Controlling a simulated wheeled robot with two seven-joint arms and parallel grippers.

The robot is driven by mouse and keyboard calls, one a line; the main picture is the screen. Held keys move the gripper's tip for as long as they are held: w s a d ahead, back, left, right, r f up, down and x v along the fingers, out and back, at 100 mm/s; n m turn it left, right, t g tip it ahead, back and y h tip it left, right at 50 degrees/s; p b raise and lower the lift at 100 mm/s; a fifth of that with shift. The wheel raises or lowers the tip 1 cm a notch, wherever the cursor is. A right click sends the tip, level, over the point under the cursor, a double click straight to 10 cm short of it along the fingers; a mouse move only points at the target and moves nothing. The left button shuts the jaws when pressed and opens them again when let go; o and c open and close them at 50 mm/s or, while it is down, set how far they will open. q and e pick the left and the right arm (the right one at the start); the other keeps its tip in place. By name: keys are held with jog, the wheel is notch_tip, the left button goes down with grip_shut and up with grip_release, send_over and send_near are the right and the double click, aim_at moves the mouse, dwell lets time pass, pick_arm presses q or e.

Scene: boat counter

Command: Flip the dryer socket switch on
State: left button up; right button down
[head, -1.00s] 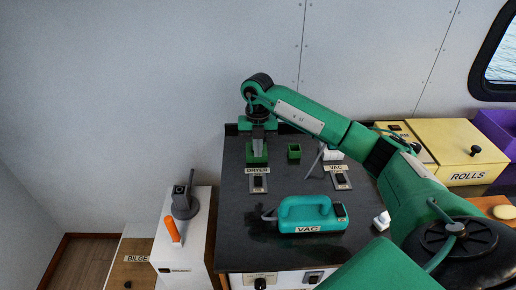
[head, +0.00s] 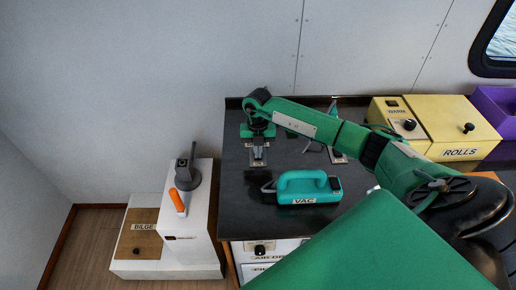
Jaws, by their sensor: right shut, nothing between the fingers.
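The dryer socket switch plate (head: 258,163) lies on the dark counter at its left part, mostly covered by my right gripper. Its DRYER label is only partly visible beside the fingers. My right gripper (head: 258,153) points down at the plate, shut and empty. I cannot tell whether the fingertips touch the switch, and the switch's position is hidden.
A teal VAC unit (head: 308,188) lies on the counter just in front. The VAC switch plate (head: 338,157) is partly behind my right arm. A yellow ROLLS box (head: 458,125) stands at the right. A white cabinet with an orange-handled lever (head: 178,202) stands left of the counter.

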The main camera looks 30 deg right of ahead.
jog(key=shift+f+b, duration=0.25)
jog(key=shift+b, duration=0.05)
jog(key=shift+s+a+r+t, duration=0.1)
jog(key=shift+s+t, duration=0.05)
jog(key=shift+t, duration=0.15)
jog(key=shift+w+d+r+b, duration=0.1)
jog(key=shift+w+d+b, duration=0.35)
jog(key=shift+w, duration=0.35)
